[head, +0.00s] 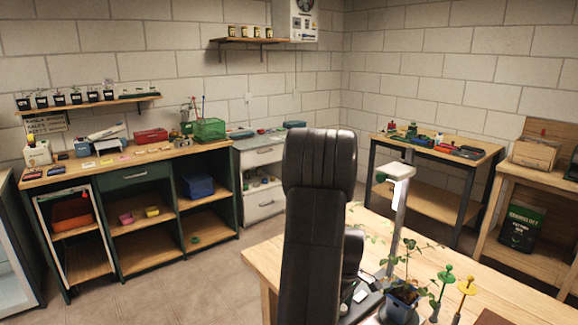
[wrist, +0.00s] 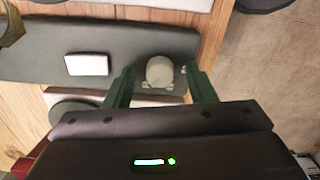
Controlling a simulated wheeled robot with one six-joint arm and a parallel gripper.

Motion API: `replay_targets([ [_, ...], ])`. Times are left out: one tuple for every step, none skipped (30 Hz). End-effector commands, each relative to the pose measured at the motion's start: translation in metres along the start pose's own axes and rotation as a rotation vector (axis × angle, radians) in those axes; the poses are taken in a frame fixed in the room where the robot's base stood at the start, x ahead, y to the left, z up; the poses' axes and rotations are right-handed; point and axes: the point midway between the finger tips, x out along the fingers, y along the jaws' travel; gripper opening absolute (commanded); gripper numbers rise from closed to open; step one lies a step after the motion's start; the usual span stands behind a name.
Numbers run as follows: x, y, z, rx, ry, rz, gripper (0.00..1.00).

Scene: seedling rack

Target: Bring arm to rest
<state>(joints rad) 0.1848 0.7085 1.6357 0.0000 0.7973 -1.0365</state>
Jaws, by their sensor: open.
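My arm (head: 318,220) stands upright as a black column in the middle of the head view. It hides part of the wooden table (head: 262,262) behind it. My gripper (wrist: 160,69) shows in the wrist view with its two dark green fingers apart. A round pale grey knob-like piece (wrist: 159,71) shows between the fingertips. I cannot tell how far below them it is, and nothing looks clamped. It is on a dark grey slab with a white rectangle (wrist: 87,65).
The near table carries a potted plant (head: 404,297), a white-topped post (head: 396,190) and green and yellow stakes (head: 464,292). A cluttered green cabinet (head: 135,197) lines the left wall. A workbench (head: 437,150) stands at the back right. Open floor (head: 185,280) lies left of my arm.

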Motion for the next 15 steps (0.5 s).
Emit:
replay_targets([
  [-0.0014,-0.0002,0.0001,-0.037,-0.001,-0.001,0.50],
  [-0.0014,-0.0002,0.0001,-0.062,-0.001,-0.001,0.50],
  [-0.0013,-0.0002,0.0001,-0.094,0.000,-0.001,0.50],
  [-0.0013,-0.0002,0.0001,-0.119,0.000,-0.001,0.50],
  [-0.0013,-0.0001,0.0001,-0.143,0.000,-0.001,0.50],
  [-0.0013,-0.0001,0.0001,-0.176,0.000,-0.001,0.50],
  [-0.0014,-0.0001,0.0001,-0.199,0.000,-0.001,0.50],
  [-0.0015,-0.0002,0.0001,-0.224,0.000,-0.001,0.50],
  [-0.0016,-0.0002,0.0001,-0.256,0.000,-0.001,0.50],
  [-0.0017,-0.0003,0.0001,-0.281,0.000,-0.001,0.50],
  [-0.0018,-0.0003,0.0002,-0.305,-0.001,-0.001,0.50],
  [-0.0019,-0.0003,0.0002,-0.338,0.000,-0.001,0.50],
  [-0.0019,-0.0003,0.0002,-0.362,0.000,-0.001,0.50],
  [-0.0018,-0.0003,0.0002,-0.386,0.000,-0.001,0.50],
  [-0.0019,-0.0002,0.0002,-0.418,0.000,-0.001,0.50],
])
